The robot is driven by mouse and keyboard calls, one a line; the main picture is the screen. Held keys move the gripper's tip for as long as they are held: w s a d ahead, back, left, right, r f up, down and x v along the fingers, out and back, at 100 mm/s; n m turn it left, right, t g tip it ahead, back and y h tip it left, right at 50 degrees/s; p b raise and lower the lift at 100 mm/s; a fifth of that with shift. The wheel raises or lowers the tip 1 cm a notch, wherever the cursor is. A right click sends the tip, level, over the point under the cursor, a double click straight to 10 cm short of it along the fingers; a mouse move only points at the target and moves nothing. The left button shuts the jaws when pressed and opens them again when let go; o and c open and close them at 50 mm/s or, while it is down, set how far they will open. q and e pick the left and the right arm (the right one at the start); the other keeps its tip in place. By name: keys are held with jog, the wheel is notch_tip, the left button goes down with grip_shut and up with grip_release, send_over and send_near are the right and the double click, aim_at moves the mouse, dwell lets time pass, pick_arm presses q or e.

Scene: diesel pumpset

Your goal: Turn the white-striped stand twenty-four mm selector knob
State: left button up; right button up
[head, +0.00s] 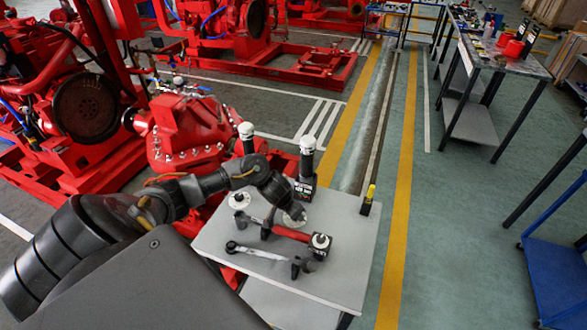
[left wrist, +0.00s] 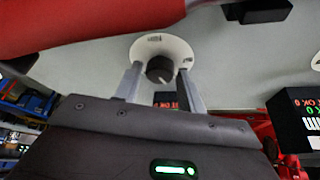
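A dark round selector knob (left wrist: 160,69) sits on a white dial disc (left wrist: 178,46) with small dark marks. The left wrist view shows my left gripper (left wrist: 160,76) open, with one finger on each side of the knob and a small gap visible beside it. In the head view my left gripper (head: 288,211) reaches down to a white dial (head: 297,221) on the grey table (head: 345,235); the hand hides most of the knob. I cannot make out the stand's white stripes at this knob. My right gripper is in neither view.
A second white dial (head: 239,200) stands left of the hand. A red-handled tool (head: 290,233), a wrench (head: 255,252) and a black box with a knob (head: 319,245) are in front. A black display box (head: 305,188) stands behind, near a white-topped post (head: 307,146).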

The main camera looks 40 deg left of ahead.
pick_arm(q)
jog(key=c, duration=0.7)
jog(key=shift+o, duration=0.2)
jog(key=shift+m, duration=0.3)
jog(key=m+h+p, duration=0.1)
jog(key=m, duration=0.1)
jog(key=shift+a+m+g, duration=0.15)
jog(key=shift+m+g, duration=0.15)
jog(key=shift+m, duration=0.1)
jog(key=m+h, duration=0.1)
jog(key=m, duration=0.1)
jog(key=shift+w+m, duration=0.1)
jog(key=shift+m, duration=0.3)
jog(key=m, duration=0.1)
jog(key=m+g+h+b, duration=0.1)
jog(key=m, duration=0.1)
jog(key=shift+w+a+m, duration=0.1)
jog(key=shift+a+m, duration=0.05)
jog(key=shift+m, duration=0.15)
jog(key=shift+m+g+h+b, duration=0.4)
jog(key=shift+m+g+b, duration=0.6)
jog(key=shift+m, duration=0.9)
